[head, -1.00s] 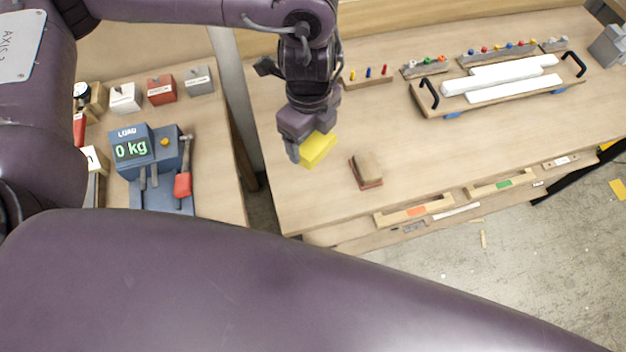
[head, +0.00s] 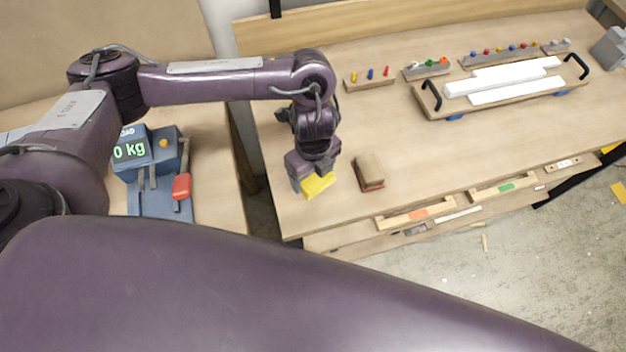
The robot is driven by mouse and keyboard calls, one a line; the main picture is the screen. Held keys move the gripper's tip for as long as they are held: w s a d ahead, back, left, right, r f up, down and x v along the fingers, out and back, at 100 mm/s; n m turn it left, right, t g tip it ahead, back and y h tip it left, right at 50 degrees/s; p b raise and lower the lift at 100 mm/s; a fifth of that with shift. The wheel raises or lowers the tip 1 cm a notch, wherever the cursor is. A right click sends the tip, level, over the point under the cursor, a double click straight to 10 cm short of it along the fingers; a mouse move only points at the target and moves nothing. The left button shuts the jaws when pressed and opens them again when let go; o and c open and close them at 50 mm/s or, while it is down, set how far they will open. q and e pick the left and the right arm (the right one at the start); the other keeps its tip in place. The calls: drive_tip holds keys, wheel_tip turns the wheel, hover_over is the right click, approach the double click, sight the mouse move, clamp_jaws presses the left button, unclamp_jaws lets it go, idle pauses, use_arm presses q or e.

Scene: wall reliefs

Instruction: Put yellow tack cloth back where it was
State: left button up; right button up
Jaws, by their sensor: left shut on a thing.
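The yellow tack cloth (head: 318,187) is a small yellow block-like piece in the head view. My left gripper (head: 312,180) points down and is shut on it, over the left part of the workbench near its front edge. The cloth shows below the fingers. I cannot tell whether it touches the bench top. My right gripper is not in view.
A brown block with a reddish base (head: 369,172) lies just right of the cloth. Behind stand a peg rack (head: 370,83) and a handled tray (head: 520,98) with white bars. A blue scale (head: 150,160) stands on the left table. The bench (head: 430,150) is clear mid-front.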

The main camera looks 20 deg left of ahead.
sight(313, 175)
use_arm(q)
wheel_tip(313, 175, down, 3)
drive_tip(key=shift+f+b, duration=0.2)
drive_tip(key=shift+b, duration=0.3)
drive_tip(key=shift+f, duration=0.3)
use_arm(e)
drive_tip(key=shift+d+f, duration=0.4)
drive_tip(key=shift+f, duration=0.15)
use_arm(q)
drive_tip(key=o, duration=0.9)
drive_tip(key=shift+f, duration=0.15)
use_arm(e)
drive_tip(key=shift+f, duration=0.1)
